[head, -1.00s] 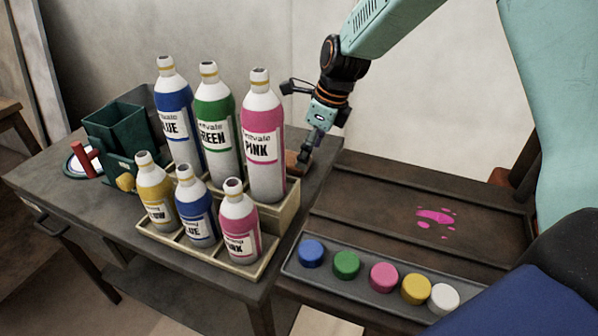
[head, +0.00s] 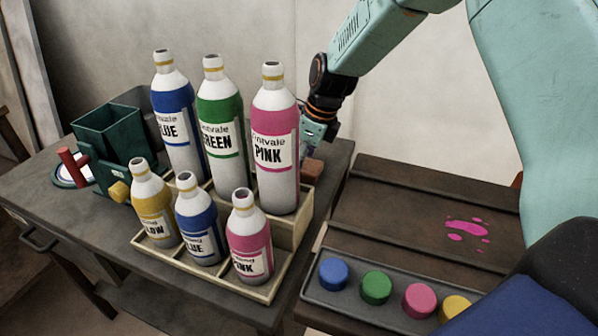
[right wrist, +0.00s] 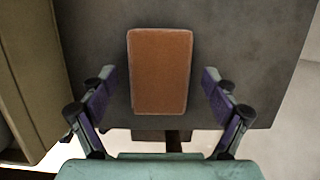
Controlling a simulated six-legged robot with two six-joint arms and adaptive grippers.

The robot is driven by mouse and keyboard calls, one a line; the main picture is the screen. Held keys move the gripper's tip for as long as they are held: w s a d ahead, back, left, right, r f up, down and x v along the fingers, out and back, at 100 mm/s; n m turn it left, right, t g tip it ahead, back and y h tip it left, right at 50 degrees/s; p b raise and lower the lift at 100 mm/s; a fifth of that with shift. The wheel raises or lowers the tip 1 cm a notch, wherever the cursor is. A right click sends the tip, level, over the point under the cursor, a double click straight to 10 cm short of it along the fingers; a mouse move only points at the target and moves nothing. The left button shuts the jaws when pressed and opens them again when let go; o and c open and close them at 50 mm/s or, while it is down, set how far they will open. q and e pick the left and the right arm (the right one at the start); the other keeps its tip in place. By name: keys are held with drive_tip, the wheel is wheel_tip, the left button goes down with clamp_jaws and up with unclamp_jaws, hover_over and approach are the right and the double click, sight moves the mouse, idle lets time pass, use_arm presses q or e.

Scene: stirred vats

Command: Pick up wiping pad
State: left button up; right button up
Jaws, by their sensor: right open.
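The wiping pad (right wrist: 160,72) is a brown-orange block lying flat on the dark table in the right wrist view. My right gripper (right wrist: 163,108) is open, with one finger on each side of the pad's near end and a gap to both. In the head view the pad (head: 312,168) shows in part behind the large pink bottle, and my right gripper (head: 308,150) is mostly hidden there. My left gripper is not in view.
A wooden rack (head: 290,235) with several large and small bottles stands left of the pad. A green bin (head: 108,135) is at the back left. A tray (head: 390,305) of coloured caps and a board with a pink stain (head: 467,230) lie to the right.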

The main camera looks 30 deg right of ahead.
drive_tip(key=shift+s+r, duration=0.2)
drive_tip(key=shift+r, duration=0.05)
drive_tip(key=shift+c, duration=0.7)
drive_tip(key=shift+f, duration=0.1)
drive_tip(key=c, duration=0.3)
drive_tip(key=shift+w, duration=0.2)
drive_tip(key=c, duration=0.3)
drive_tip(key=shift+s, duration=0.1)
drive_tip(key=c, duration=0.4)
wheel_tip(320, 180, up, 10)
drive_tip(key=p, duration=0.4)
